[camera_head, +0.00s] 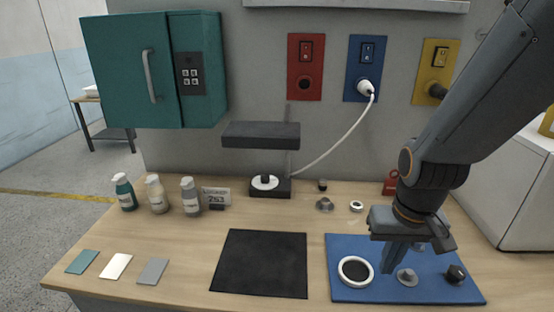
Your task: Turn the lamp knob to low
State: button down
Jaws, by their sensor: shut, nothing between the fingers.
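A dark desk lamp stands at the back of the table, with a wide flat head (261,135) over a dark base (284,189). A white round disc (265,182) sits on the base under the head; I cannot tell whether this is the knob, and no low mark is readable. A white cord (335,145) runs from the lamp to a white plug (365,87) in the blue wall plate (357,55). My gripper (389,270) is shut and empty, pointing down over the blue mat (345,290), well to the right of the lamp and apart from it.
On the mat lie a black-and-white ring (356,271), a grey knob-like part (407,277) and a black part (455,274). Small parts (324,204) stand right of the lamp. Bottles (157,194) and a sign (216,196) stand left. A black mat (261,263) lies clear in front.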

aim_at(265, 178)
jog(key=k, duration=1)
jog(key=u, duration=2.05)
jog(key=i, duration=1.15)
jog(key=z, duration=2)
jog(key=i, duration=0.5)
jog(key=z, duration=0.05)
